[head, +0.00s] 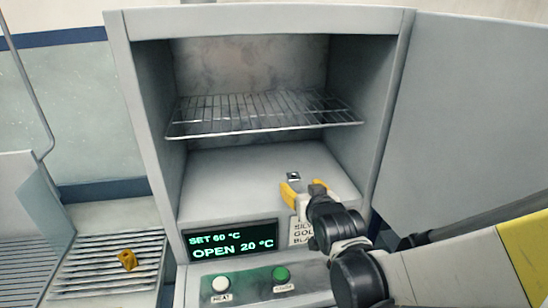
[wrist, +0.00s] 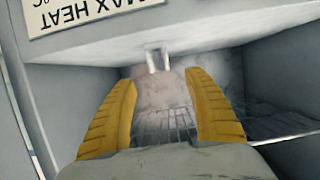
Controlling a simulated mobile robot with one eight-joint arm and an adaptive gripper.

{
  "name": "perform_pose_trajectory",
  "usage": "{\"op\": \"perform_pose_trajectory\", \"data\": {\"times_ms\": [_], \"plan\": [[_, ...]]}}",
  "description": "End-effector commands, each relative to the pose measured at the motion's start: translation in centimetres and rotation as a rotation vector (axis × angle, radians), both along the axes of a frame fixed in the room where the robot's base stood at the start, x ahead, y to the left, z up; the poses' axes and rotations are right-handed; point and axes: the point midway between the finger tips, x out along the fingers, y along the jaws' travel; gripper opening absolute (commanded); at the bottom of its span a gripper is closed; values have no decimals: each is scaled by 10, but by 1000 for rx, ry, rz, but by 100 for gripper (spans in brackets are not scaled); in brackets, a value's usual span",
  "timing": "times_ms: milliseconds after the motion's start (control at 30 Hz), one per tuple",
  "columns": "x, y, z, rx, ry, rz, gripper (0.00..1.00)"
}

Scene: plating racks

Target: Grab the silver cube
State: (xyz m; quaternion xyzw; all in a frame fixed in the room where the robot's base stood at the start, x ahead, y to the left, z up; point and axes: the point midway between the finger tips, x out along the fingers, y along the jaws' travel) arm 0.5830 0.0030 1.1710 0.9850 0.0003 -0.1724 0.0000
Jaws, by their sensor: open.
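The silver cube (head: 293,176) is small and shiny. It sits on the pale floor of the open oven, below the wire shelf. My gripper (head: 303,188) has yellow fingers and reaches in at the oven's front, just on the near side of the cube. The fingers are open. In the wrist view the cube (wrist: 157,60) shows ahead of the gap between the spread fingertips (wrist: 158,80), near the gap's middle. Nothing is seen between the fingers, and I cannot tell the exact distance to the cube.
The wire shelf (head: 265,113) spans the oven above the cube. The oven door (head: 465,110) stands open at right. A gold-coloured piece (head: 127,260) lies on a slatted rack (head: 105,285) at left. A display (head: 232,241) and buttons are below the opening.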

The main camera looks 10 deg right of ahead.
Motion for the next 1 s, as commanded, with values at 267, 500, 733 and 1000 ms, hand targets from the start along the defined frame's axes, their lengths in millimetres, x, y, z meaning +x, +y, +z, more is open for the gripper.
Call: {"op": "perform_pose_trajectory", "data": {"times_ms": [267,500,733,1000], "plan": [[31,-1,-13,0,2,-1,61],[63,-3,-28,0,2,-1,61],[78,-3,-32,0,3,-1,61],[77,-3,-31,0,3,0,26]]}}
